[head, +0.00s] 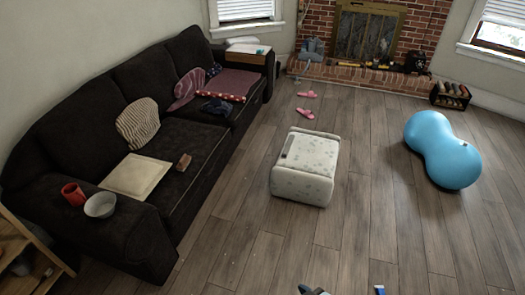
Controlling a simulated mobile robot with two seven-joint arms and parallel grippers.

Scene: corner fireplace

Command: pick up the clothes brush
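A small brown block-shaped object (183,162), which looks like the clothes brush, lies on the dark sofa (180,205) seat, right of the cream square cushion (136,176). It is too small to make out bristles. Only small bits of my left gripper (312,291) and my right gripper (380,290) show at the bottom edge, above the floor and far from the sofa. Their fingers are mostly cut off, so their opening does not show.
A pale patterned ottoman (307,185) with a thin dark item (288,146) stands mid-floor. A blue peanut ball (443,150) is at right; pink slippers (306,104) lie beyond. A red mug (74,194) and bowl (100,205) sit on the sofa arm. The near floor is clear.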

